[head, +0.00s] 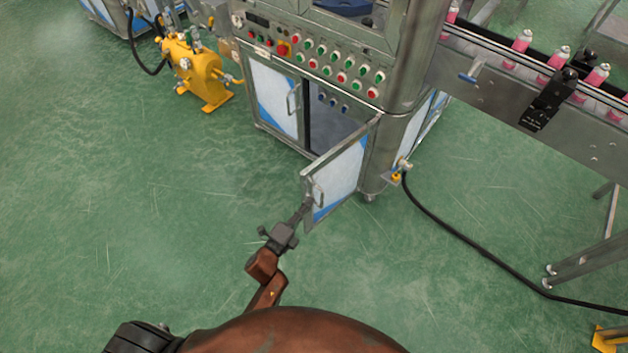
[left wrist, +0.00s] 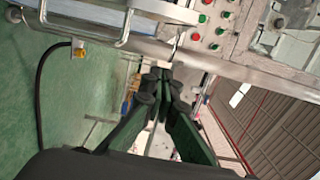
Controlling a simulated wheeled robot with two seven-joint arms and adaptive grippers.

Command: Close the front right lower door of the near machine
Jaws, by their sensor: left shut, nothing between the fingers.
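The near machine (head: 318,60) has two front lower doors under its button panel. The right lower door (head: 340,179) stands swung out, hinged on its right side, and the dark cabinet inside shows behind it. Its handle (head: 317,192) is near the free edge. My left gripper (head: 303,212) is shut and empty, with its fingertips at the door's free edge, close to the handle; whether they touch I cannot tell. My right gripper is not in view.
The left lower door (head: 274,97) is shut. A yellow pump unit (head: 197,75) stands to the left. A conveyor with pink cans (head: 555,62) runs off to the right. A black hose (head: 470,245) lies on the green floor. The floor before the door is clear.

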